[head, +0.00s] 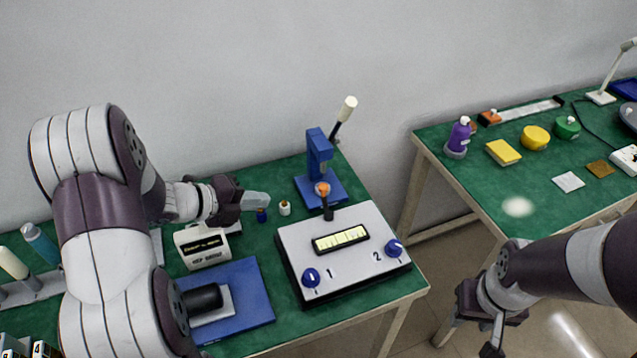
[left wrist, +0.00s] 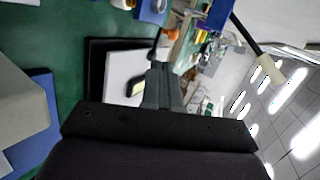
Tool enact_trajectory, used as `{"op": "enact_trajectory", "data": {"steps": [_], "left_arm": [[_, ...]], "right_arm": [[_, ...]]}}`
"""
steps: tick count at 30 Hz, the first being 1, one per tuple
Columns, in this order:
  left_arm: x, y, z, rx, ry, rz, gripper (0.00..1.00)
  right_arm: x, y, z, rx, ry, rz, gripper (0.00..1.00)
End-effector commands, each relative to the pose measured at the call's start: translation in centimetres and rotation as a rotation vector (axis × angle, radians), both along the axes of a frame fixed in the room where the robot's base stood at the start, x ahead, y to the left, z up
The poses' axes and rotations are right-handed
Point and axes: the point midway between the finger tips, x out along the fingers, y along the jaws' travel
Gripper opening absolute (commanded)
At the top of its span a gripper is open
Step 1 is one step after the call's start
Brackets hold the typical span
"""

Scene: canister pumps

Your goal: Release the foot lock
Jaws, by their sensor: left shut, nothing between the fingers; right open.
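A blue stand (head: 319,160) with a column and a cream-knobbed lever (head: 345,110) stands at the back of the left table. I cannot tell for certain which part is the foot lock. My left gripper (head: 262,200) is shut and empty, left of the stand and apart from it. In the left wrist view its fingers (left wrist: 164,84) are together, with the lever's cream knob (left wrist: 268,62) to the right. My right gripper (head: 488,335) is low, in front of the right table, open and partly cut off.
A white panel box (head: 340,265) with blue dials lies in front of the stand. A small white display device (head: 203,247) and a blue mat (head: 255,290) are left of it. The right table holds a purple canister (head: 459,138) and a yellow block (head: 503,152).

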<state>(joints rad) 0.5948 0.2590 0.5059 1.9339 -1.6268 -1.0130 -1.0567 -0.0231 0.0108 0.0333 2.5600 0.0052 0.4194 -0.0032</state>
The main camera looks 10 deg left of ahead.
Motion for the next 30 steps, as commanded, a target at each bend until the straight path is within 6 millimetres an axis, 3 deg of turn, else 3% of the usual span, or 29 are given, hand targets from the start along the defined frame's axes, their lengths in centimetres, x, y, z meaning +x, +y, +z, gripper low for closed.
{"op": "enact_trajectory", "data": {"steps": [11, 24, 30], "left_arm": [[0.7, -0.7, -0.5, 0.000, 0.001, 0.000, 0.00], [6.4, -6.2, -5.1, -0.001, 0.004, 0.001, 0.00], [8.5, -8.2, -4.9, -0.001, 0.002, 0.002, 0.00]], "right_arm": [[0.0, 0.0, 0.0, 0.000, 0.000, 0.000, 0.43], [0.0, 0.0, -0.3, 0.000, 0.000, 0.000, 0.43], [0.0, 0.0, 0.3, 0.000, 0.000, 0.000, 0.43]]}}
